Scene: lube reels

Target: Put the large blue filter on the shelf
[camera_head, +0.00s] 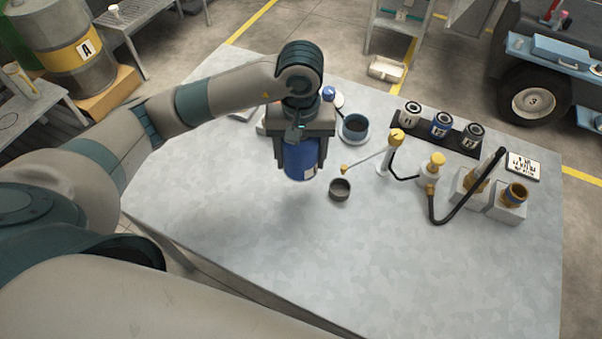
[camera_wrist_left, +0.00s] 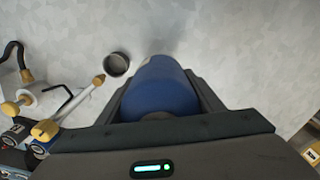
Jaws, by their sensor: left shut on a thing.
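My left gripper (camera_head: 301,163) is shut on a large blue filter (camera_head: 300,165), a cylinder with a pale label on its side. It hangs upright between the fingers, seemingly just above the table, left of a small grey cup. In the left wrist view the blue filter (camera_wrist_left: 160,88) fills the space between the fingers, and the cup (camera_wrist_left: 117,64) is close by, apart from it. A black rack (camera_head: 456,151) at the table's back right holds three labelled canisters, the middle one blue (camera_head: 440,124). I cannot tell which thing is the shelf. My right gripper is out of view.
The grey table (camera_head: 390,260) is clear at the front. A small cup (camera_head: 340,190), a round dark container (camera_head: 354,127), a yellow-topped pump (camera_head: 433,170) with a black hose, and a label card (camera_head: 523,165) stand toward the right. A vehicle (camera_head: 545,80) is behind.

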